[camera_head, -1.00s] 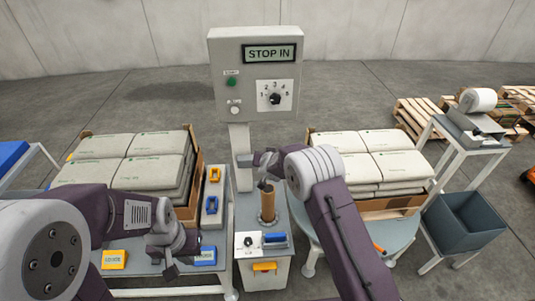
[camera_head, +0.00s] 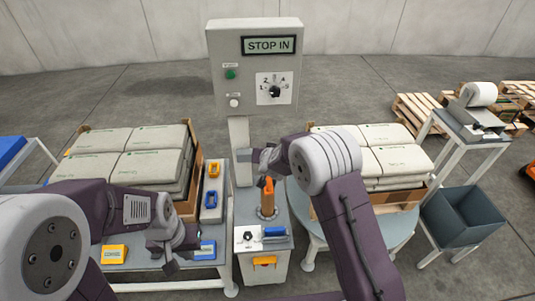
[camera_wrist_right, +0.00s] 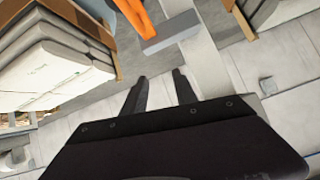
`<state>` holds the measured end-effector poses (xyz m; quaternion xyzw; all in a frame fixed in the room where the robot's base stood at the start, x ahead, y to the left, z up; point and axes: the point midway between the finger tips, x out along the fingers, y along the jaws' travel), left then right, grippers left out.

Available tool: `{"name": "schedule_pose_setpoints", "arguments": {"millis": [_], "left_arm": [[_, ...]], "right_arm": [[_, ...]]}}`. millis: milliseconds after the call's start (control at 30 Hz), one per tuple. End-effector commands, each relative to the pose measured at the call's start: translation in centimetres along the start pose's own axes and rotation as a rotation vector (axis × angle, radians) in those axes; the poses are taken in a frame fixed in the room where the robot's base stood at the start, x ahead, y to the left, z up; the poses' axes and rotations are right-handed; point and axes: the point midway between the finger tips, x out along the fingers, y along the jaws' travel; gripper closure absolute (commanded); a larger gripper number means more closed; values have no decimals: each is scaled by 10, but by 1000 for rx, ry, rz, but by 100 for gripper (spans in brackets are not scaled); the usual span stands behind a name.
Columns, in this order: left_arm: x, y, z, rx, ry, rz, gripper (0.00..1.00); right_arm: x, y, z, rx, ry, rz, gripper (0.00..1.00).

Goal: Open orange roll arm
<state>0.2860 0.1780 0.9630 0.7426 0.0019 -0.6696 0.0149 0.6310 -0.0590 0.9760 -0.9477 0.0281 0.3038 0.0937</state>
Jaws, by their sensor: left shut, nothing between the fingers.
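The orange roll arm (camera_head: 268,193) appears as an upright orange piece on the grey pedestal below the control box in the head view. An orange bar (camera_wrist_right: 133,14) also shows at the top of the right wrist view. My right gripper (camera_wrist_right: 160,75) has its two dark fingers apart with nothing between them; the orange bar lies beyond the tips, not visibly touched. In the head view this gripper is small and partly covered by my right arm. My left gripper (camera_head: 170,265) is shut and empty over the left table, near the blue label block (camera_head: 205,248).
A control box (camera_head: 255,70) reading "STOP IN" stands on a post behind the pedestal. Stacked sacks (camera_head: 130,155) lie left, and more sacks (camera_head: 385,150) sit over a round table (camera_head: 375,238) at right. A grey bin (camera_head: 463,218) is far right.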

Motion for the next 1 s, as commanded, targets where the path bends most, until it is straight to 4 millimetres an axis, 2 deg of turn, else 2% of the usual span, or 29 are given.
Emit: {"name": "schedule_pose_setpoints", "arguments": {"millis": [100, 200, 700, 767, 833, 900, 933, 967, 1000], "left_arm": [[1, 0, 0, 0, 0, 0, 100], [1, 0, 0, 0, 0, 0, 100], [1, 0, 0, 0, 0, 0, 100], [0, 0, 0, 0, 0, 0, 100], [0, 0, 0, 0, 0, 0, 100], [0, 0, 0, 0, 0, 0, 100], [0, 0, 0, 0, 0, 0, 100], [1, 0, 0, 0, 0, 0, 100], [1, 0, 0, 0, 0, 0, 100]], "right_arm": [[-20, 0, 0, 0, 1, -1, 66], [-28, 0, 0, 0, 0, 0, 66], [-29, 3, -1, 3, 1, 5, 66], [-31, 10, -13, 19, 19, 14, 66], [-41, 23, -41, 49, 64, 25, 66], [-65, 50, -70, 67, 109, 48, 66], [-80, 64, -75, 54, 103, 51, 66], [-94, 75, -72, 37, 77, 48, 66], [-113, 88, -58, 10, 19, 39, 66]]}}
